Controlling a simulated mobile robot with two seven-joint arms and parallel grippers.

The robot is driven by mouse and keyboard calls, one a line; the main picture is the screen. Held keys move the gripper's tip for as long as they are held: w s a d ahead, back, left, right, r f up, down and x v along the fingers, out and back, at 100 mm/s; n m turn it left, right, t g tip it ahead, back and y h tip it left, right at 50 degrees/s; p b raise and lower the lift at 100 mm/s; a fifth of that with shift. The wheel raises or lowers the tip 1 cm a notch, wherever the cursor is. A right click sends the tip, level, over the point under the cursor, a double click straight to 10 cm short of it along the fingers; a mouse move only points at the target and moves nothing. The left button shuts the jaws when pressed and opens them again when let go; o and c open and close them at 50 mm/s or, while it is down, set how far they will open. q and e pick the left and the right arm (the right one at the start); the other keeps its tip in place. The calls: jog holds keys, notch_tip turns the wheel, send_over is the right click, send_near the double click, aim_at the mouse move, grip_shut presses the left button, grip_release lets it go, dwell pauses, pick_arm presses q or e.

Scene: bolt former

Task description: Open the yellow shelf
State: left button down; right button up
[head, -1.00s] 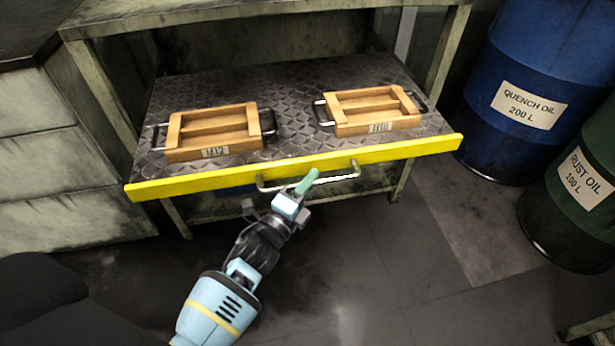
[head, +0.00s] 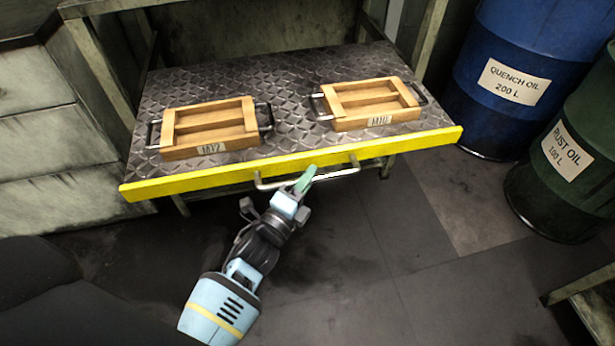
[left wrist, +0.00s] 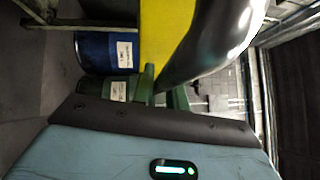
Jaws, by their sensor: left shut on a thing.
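The yellow shelf front (head: 215,178) is the edge of a pulled-out shelf with a dark diamond-plate surface (head: 250,88). A metal bar handle (head: 335,174) is fixed to that front. My left gripper (head: 306,180) is shut on the handle, near its middle. In the left wrist view the green fingers (left wrist: 160,88) meet the shiny handle (left wrist: 215,45), with the yellow front (left wrist: 165,35) behind it. The fingertips are partly hidden by the handle. My right gripper shows in neither view.
Two wooden trays, M12 (head: 205,128) and M10 (head: 370,104), lie on the shelf. A blue quench oil drum (head: 510,80) and a green rust oil drum (head: 565,160) stand at right. Grey cabinets (head: 45,110) are at left. The floor in front is mostly clear.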

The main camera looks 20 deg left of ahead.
pick_arm(q)
jog(key=c, duration=1.4)
grip_release()
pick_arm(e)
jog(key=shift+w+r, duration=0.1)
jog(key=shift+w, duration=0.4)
pick_arm(q)
jog(key=v, duration=0.7)
jog(key=shift+s+p, duration=0.35)
jog(key=shift+p, duration=0.1)
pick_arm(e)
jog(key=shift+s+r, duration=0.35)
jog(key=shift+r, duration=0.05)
pick_arm(q)
jog(key=shift+a, duration=0.1)
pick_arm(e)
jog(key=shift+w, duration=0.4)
pick_arm(q)
jog(key=shift+s+f, duration=0.1)
